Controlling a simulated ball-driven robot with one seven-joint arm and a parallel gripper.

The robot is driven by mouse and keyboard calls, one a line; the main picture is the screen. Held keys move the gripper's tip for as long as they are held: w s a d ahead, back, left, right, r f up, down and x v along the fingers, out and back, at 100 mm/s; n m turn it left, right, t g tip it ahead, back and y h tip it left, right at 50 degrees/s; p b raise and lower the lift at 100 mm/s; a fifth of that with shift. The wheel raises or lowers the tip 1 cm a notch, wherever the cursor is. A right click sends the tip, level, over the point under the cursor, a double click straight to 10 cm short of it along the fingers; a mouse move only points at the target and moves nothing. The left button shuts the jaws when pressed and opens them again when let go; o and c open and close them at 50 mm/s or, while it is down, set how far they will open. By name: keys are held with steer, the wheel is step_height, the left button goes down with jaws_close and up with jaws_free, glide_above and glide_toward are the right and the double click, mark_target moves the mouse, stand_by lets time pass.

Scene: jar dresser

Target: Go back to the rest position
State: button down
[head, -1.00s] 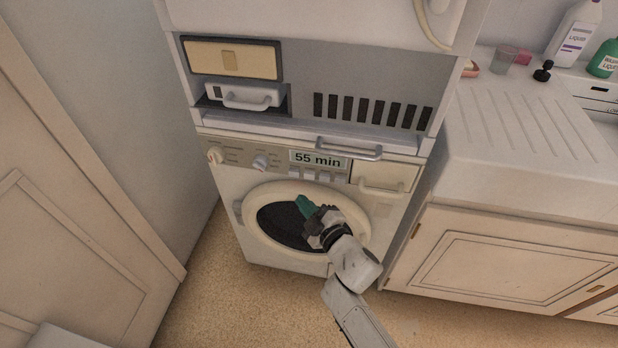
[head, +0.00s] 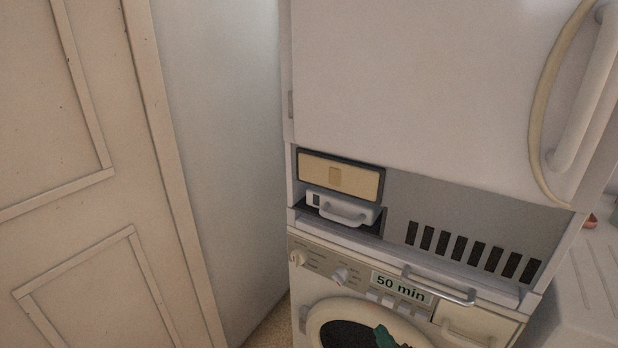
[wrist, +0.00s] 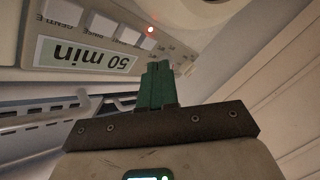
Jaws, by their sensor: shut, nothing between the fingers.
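My gripper's green fingers (wrist: 156,84) are pressed together and empty in the wrist view, reaching up past the dark palm bar. In the head view only the green finger tips (head: 386,337) show at the bottom edge, in front of the dark round door (head: 345,334) of the front-loading machine. The rest of my arm is below the picture. The machine's display (head: 401,288) reads "50 min"; it also shows upside down in the wrist view (wrist: 83,57). A small red light (wrist: 150,30) glows beside the white buttons.
A stacked white appliance with a large handled door (head: 430,90) stands above the machine. A small drawer (head: 342,209) and a bar handle (head: 437,286) stick out of the front. A panelled door (head: 80,190) stands at left, with a narrow strip of floor (head: 268,328) between.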

steer(key=s+d+f+m+g+h+p, duration=0.25)
steer(key=s+d+m+g+h, duration=0.45)
steer(key=s, duration=0.8)
steer(key=s+r+m+g+y, duration=0.1)
steer(key=s+g, duration=0.3)
steer(key=s, duration=0.6)
steer(key=s+r+m+g+y+p, duration=0.1)
steer(key=s+r+m+g+y, duration=0.1)
steer(key=s, duration=0.8)
steer(key=m+g+y, duration=0.1)
steer(key=g+y, duration=0.1)
steer(key=shift+s+r+g, duration=0.2)
steer(key=shift+s+g, duration=0.1)
steer(key=shift+g, duration=0.1)
